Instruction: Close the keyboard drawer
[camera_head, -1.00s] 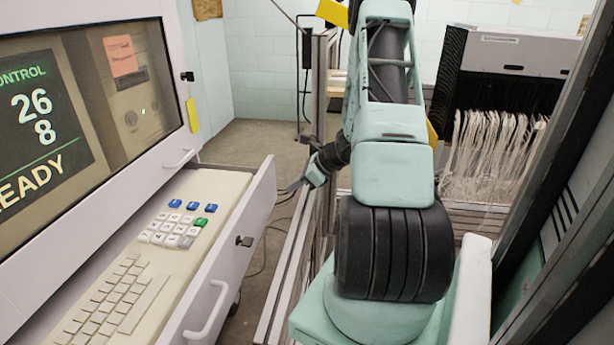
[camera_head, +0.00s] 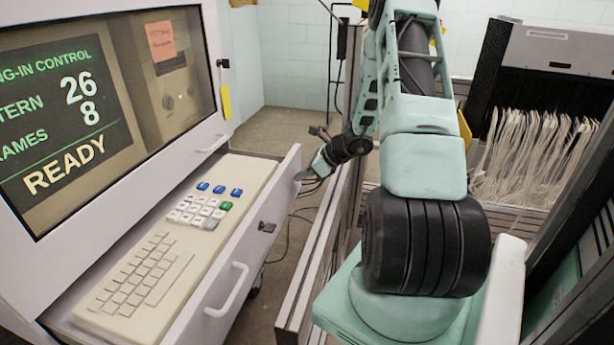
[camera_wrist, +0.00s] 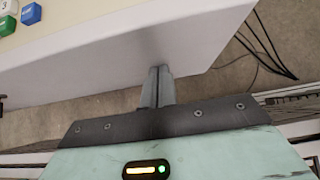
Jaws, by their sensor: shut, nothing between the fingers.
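The keyboard drawer (camera_head: 222,292) is pulled out from the white console below the screen. Its front panel carries a white handle (camera_head: 229,291) and a small dark lock. A beige keyboard (camera_head: 150,268) with blue, white and green keys lies inside it. My gripper (camera_head: 302,176) is shut and empty at the outer face of the drawer front, near its far end. In the wrist view the closed fingertips (camera_wrist: 160,72) meet the white panel (camera_wrist: 120,62) or are right at it; exact contact is hard to tell.
The console screen (camera_head: 75,120) reads READY. A metal frame rail (camera_head: 318,262) runs along the floor to the right of the drawer. Cables (camera_wrist: 262,42) lie on the floor beyond the drawer.

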